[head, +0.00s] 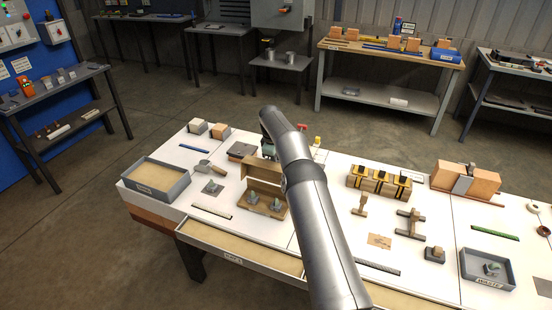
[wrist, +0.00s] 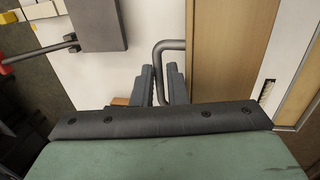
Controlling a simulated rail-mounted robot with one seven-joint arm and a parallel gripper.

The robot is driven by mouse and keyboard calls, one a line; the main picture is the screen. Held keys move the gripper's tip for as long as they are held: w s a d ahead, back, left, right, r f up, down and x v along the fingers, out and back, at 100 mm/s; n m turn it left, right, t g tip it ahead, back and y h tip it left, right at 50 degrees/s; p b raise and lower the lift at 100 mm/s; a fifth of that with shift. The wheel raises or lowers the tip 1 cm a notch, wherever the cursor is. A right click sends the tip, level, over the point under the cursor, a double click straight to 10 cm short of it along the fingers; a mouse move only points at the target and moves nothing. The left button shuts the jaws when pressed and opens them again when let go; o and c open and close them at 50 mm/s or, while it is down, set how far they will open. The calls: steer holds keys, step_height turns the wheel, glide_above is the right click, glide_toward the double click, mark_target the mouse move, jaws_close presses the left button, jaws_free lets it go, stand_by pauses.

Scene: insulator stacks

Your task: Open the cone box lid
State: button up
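The wooden cone box (head: 265,187) stands on the white table left of my arm, with two grey-green insulator cones (head: 275,204) showing at its front. Its upper wooden panel is partly hidden by my arm, and I cannot tell how far the lid is raised. In the wrist view, a wooden panel (wrist: 219,45) has a grey bent-bar handle (wrist: 172,44) at its left edge. My gripper (wrist: 161,74) has one finger on each side of the handle bar, with little gap, and looks shut on it. In the head view, my gripper is mostly hidden behind my arm.
A dark grey plate (wrist: 95,22) with a red-tipped bar lies left of the handle. A grey tray (head: 172,184) stands at the left table end. Black-and-yellow clamped blocks (head: 379,181), wooden stands (head: 410,222) and a grey bin (head: 486,268) are to the right.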

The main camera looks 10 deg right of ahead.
steer(key=shift+o, duration=1.2)
steer(key=shift+r, duration=0.1)
steer(key=shift+r, duration=0.15)
step_height(320, 180, up, 17)
steer(key=s+a+b, duration=0.1)
steer(key=s+a, duration=0.1)
steer(key=shift+s+f, duration=0.2)
steer(key=shift+s, duration=0.2)
